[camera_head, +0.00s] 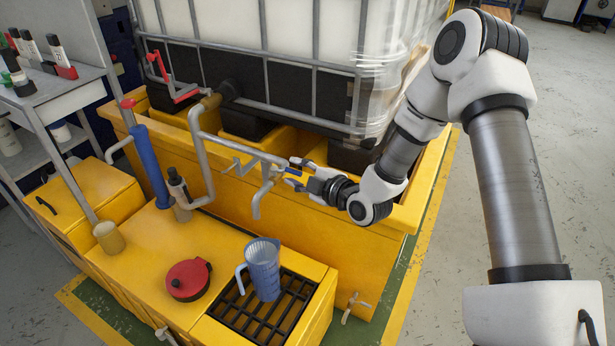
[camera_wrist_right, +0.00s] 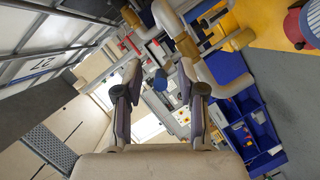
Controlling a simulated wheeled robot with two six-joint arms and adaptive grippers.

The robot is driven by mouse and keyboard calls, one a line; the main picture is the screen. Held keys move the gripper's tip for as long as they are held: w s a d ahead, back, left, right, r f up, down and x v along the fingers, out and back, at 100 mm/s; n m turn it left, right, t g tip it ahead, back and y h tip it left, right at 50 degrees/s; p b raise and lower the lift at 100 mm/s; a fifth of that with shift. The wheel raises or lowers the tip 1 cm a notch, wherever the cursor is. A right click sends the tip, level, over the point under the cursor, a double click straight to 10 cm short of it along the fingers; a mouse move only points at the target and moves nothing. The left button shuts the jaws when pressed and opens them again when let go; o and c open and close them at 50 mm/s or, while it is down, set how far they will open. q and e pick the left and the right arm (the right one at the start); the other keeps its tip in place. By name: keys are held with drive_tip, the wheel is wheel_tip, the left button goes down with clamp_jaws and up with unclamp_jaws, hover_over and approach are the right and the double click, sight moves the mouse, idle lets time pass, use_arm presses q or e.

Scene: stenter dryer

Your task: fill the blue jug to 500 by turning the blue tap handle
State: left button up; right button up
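The translucent blue jug (camera_head: 263,272) stands upright on a dark grate (camera_head: 238,314), its handle to the left. The tap's pipe (camera_head: 257,200) ends in a downturned spout above the jug in the picture; no stream shows. The blue tap handle (camera_head: 292,171) is at the pipe's right end, partly hidden by my right gripper (camera_head: 292,175). In the wrist view my right gripper (camera_wrist_right: 160,72) has its fingers apart, with a blue piece (camera_wrist_right: 160,82), likely the handle, between them. I cannot tell whether they touch it. The jug's level is not readable. My left gripper is out of view.
A red round lid (camera_head: 188,279) lies on the yellow cabinet left of the jug. A blue cylinder (camera_head: 150,165) and grey pipes rise behind it. A caged white tank (camera_head: 300,30) stands at the back. A shelf with bottles (camera_head: 60,55) is at left.

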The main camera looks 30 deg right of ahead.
drive_tip(key=v, duration=1.1)
drive_tip(key=shift+s, duration=0.25)
drive_tip(key=shift+d, duration=0.1)
drive_tip(key=s+a+f+n+g+p, duration=0.1)
drive_tip(key=s+a+f+g+p, duration=0.25)
drive_tip(key=s+f+g, duration=0.35)
drive_tip(key=s+a+f+n+g+p, duration=0.25)
drive_tip(key=s+a+f, duration=0.25)
drive_tip(key=f, duration=0.4)
drive_tip(key=s+f+m+g+h+p, duration=0.1)
drive_tip(key=s+f+m+g, duration=0.1)
drive_tip(key=s+m, duration=0.3)
drive_tip(key=s+f+m+g+h+p, duration=0.1)
drive_tip(key=s+m, duration=0.5)
drive_tip(key=m, duration=0.7)
wheel_tip(320, 180, down, 3)
drive_tip(key=g+h, duration=0.1)
drive_tip(key=g, duration=0.1)
drive_tip(key=shift+s+r+g, duration=0.2)
drive_tip(key=shift+s+g, duration=0.1)
drive_tip(key=shift+g, duration=0.05)
